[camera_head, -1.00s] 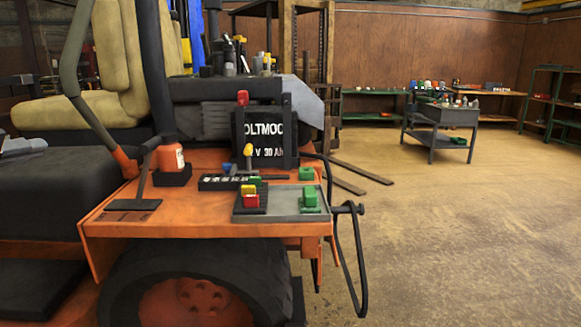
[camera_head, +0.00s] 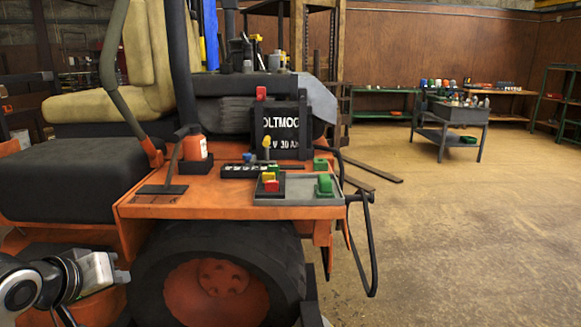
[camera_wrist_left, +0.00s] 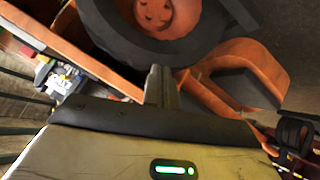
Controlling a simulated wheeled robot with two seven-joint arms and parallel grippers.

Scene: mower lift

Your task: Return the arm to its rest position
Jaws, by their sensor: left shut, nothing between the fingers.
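My left arm comes in low at the left of the head view. Its gripper (camera_head: 120,276) is beside the mower's large black rear wheel (camera_head: 215,275), below the orange fender deck. In the left wrist view the gripper fingers (camera_wrist_left: 161,85) are together with nothing between them, and the tyre (camera_wrist_left: 150,40) shows beyond them. I cannot tell from these views whether the gripper touches the wheel. My right gripper is not in view.
The orange deck (camera_head: 140,206) carries a grey tray (camera_head: 310,190) with red, yellow and green parts, an orange-red bottle (camera_head: 196,148) and a black battery (camera_head: 281,130). A grey cart (camera_head: 455,115) stands at the back right. The floor at right is clear.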

